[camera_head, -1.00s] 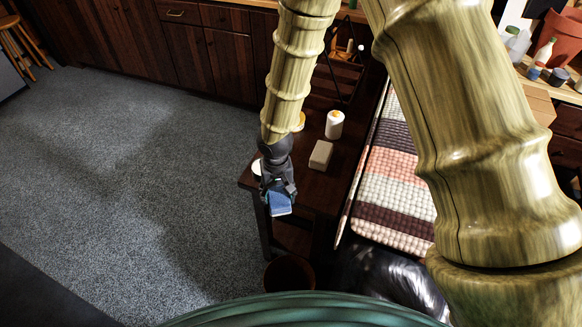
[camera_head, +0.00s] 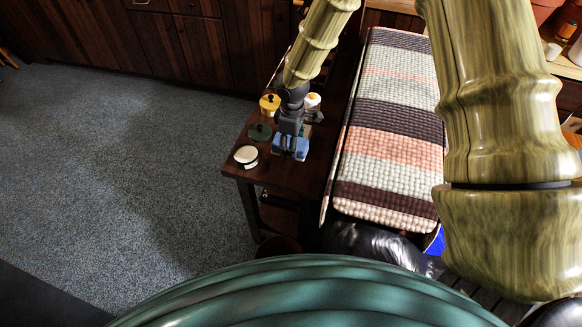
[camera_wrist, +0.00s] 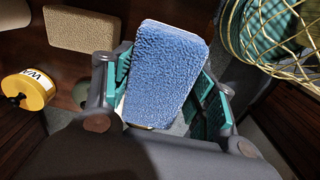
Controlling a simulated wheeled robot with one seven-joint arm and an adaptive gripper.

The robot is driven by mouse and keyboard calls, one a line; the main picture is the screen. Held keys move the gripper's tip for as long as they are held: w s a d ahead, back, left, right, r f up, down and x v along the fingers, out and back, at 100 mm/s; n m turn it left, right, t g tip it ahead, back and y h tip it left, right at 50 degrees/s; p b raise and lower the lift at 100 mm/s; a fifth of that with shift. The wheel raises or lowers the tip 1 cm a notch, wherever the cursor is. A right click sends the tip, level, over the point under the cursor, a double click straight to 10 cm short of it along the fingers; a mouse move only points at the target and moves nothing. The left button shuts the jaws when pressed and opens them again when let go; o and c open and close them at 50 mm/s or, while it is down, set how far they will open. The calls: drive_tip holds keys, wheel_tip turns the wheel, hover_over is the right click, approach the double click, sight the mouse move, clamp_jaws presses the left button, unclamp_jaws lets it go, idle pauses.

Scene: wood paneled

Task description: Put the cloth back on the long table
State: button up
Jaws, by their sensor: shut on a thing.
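The blue cloth (camera_head: 290,147) is a small, thick, textured pad. My gripper (camera_head: 289,138) is shut on it, and it shows over the near part of a dark wooden table (camera_head: 290,178). In the wrist view the cloth (camera_wrist: 165,72) stands out between the teal finger pads of my gripper (camera_wrist: 160,100). I cannot tell whether its lower edge touches the tabletop.
A yellow tin (camera_head: 269,104), a dark green round item (camera_head: 260,132) and a white round tin (camera_head: 246,156) stand left of my gripper. A white container (camera_head: 312,100) is behind it. A beige block (camera_wrist: 80,28) shows in the wrist view. A striped bench pad (camera_head: 385,150) lies right.

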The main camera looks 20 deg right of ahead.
drive_tip(key=shift+f+p, duration=1.45)
drive_tip(key=shift+f, duration=3.55)
drive_tip(key=shift+f, duration=0.2)
drive_tip(key=o, duration=0.9)
drive_tip(key=shift+r, duration=0.1)
drive_tip(key=shift+r+b, duration=1.4)
drive_tip(key=shift+r, duration=4.7)
